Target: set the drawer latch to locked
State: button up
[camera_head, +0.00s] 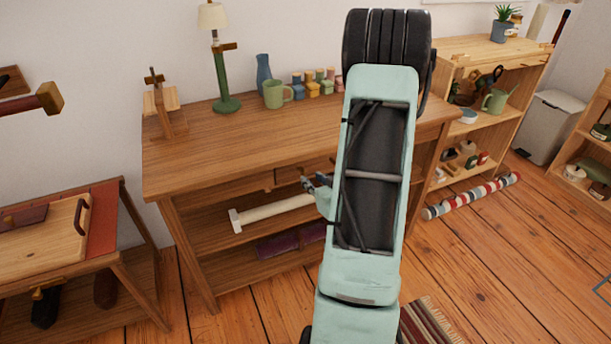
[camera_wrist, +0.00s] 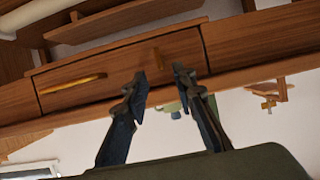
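The drawer (camera_wrist: 110,68) is a brown wooden front under the desk top, seen tilted in the wrist view, and it looks closed. A lighter bar handle (camera_wrist: 72,84) is on its left part. A small wooden piece that looks like the drawer latch (camera_wrist: 158,57) stands roughly upright in that picture near the drawer's right end. My gripper (camera_wrist: 160,80) is open, its two dark fingertips on either side of the latch in the picture. I cannot tell whether they touch it. In the head view my arm hides most of the drawer and the latch.
The wooden desk (camera_head: 220,150) carries a lamp (camera_head: 226,85), a green mug (camera_head: 276,94), a blue vase (camera_head: 263,72) and small coloured blocks. A pale roll (camera_head: 270,212) lies on the shelf below. A side table (camera_head: 45,245) stands left.

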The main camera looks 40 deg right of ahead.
aim_at(305, 173)
jog(key=b+x, duration=0.1)
jog(key=x, duration=0.6)
jog(key=shift+d, duration=0.1)
grip_shut()
